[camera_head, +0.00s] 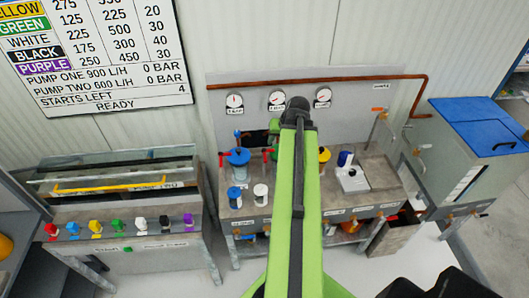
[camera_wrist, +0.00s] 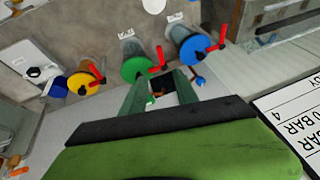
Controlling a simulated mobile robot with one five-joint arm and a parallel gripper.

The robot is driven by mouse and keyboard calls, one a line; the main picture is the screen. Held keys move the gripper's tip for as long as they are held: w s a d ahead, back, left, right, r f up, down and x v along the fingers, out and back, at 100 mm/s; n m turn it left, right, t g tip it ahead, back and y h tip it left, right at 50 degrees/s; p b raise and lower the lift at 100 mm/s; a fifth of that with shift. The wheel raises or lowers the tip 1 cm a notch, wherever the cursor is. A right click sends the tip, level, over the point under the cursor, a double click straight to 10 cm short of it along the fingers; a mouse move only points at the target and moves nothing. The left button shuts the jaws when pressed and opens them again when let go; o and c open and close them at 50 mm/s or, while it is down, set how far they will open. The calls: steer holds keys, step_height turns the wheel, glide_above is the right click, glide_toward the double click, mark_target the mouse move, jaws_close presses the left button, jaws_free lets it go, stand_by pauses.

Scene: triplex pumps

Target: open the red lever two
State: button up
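Three red levers show in the wrist view, each on a coloured round cap. One red lever (camera_wrist: 161,56) is on the green cap (camera_wrist: 136,68) in the middle, one (camera_wrist: 216,47) on the blue cap (camera_wrist: 193,50) at right, and one (camera_wrist: 97,71) on the yellow cap (camera_wrist: 79,82) at left. I cannot read which is numbered two. My gripper (camera_wrist: 160,80) has its fingers apart, close to the green cap, with nothing seen held; contact cannot be told. In the head view my arm hides most of the gripper and the middle pump; the blue cap (camera_head: 238,157) shows at left.
A panel with several gauges (camera_head: 277,98) and a copper pipe (camera_head: 370,78) stands behind the pump bench. A console with coloured knobs (camera_head: 119,225) is at left, a blue-lidded tank (camera_head: 487,127) at right. Blue and white cups (camera_head: 261,194) stand at the bench front.

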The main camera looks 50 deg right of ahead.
mark_target(265, 158)
steer(key=b+x, duration=1.6)
steer(key=x, duration=0.1)
steer(key=shift+w+f, duration=0.2)
steer(key=shift+f, duration=0.15)
steer(key=shift+r, duration=0.1)
jaws_close()
stand_by(0.4)
